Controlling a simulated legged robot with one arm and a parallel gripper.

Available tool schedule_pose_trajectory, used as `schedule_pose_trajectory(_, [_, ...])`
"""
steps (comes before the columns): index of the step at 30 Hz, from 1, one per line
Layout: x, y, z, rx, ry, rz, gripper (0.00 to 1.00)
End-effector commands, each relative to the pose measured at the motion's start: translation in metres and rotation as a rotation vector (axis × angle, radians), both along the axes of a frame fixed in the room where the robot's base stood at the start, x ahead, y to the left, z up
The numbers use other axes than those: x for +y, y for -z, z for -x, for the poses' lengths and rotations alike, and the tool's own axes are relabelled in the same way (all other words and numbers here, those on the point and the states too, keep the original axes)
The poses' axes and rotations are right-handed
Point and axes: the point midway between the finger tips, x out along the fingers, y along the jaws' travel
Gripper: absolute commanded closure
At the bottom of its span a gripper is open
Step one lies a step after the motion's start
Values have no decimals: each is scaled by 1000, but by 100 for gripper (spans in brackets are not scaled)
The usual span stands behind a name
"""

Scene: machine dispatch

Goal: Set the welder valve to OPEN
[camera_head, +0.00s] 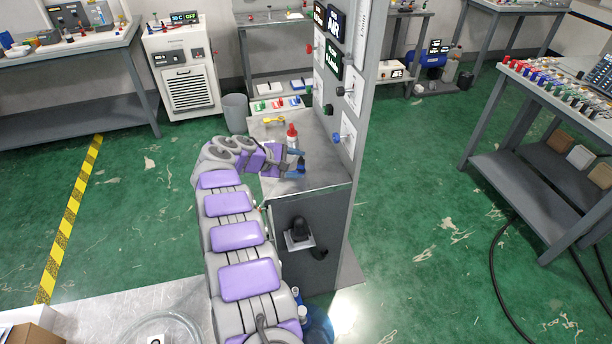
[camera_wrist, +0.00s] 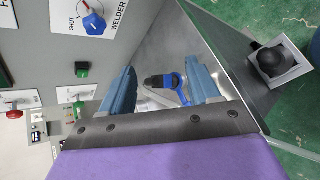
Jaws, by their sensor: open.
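The welder valve is a blue knob (camera_head: 336,137) on the side of the upright grey panel. In the wrist view the blue valve (camera_wrist: 95,22) sits at the top, on a white plate with the words SHUT and WELDER; other lettering there is out of frame. My gripper (camera_head: 296,165) is over the bench top, left of the panel and lower than the valve. In the wrist view my gripper (camera_wrist: 160,68) has its two blue fingers apart. A blue and black item (camera_wrist: 165,82) shows between them, seemingly on the bench beyond. The valve is outside the fingers, apart from them.
A green knob (camera_wrist: 82,69) and a red knob (camera_wrist: 14,114) are on the same panel. A red-capped bottle (camera_head: 292,136) stands on the bench near my gripper. A black knob on a grey plate (camera_head: 299,235) sticks out of the bench front. Green floor is free right of the panel.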

Motion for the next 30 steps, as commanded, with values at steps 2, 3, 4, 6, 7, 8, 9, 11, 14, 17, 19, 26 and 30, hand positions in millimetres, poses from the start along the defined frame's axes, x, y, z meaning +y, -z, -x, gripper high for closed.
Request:
schedule_pose_trajectory(2, [0,2,3,26,7,-44,39])
schedule_pose_trajectory(3, [0,4,4,36,11,-65,39])
schedule_pose_trajectory(4, [0,5,5,43,14,-80,39])
schedule_pose_trajectory(6, [1,7,9,63,21,-117,39])
schedule_pose_trajectory(7, [2,7,10,70,22,-132,39])
schedule_pose_trajectory(8, [3,7,12,78,23,-146,39])
schedule_pose_trajectory(9, [3,7,14,88,27,-167,39])
schedule_pose_trajectory(11, [4,7,17,100,34,-196,39])
schedule_pose_trajectory(14, [5,5,23,124,42,-245,39])
schedule_pose_trajectory(17, [7,2,29,144,49,-290,39])
schedule_pose_trajectory(19, [7,-1,34,157,57,-323,39])
schedule_pose_trajectory(26, [9,-15,51,195,77,-420,39])
schedule_pose_trajectory(30, [8,-25,63,218,91,-472,39])
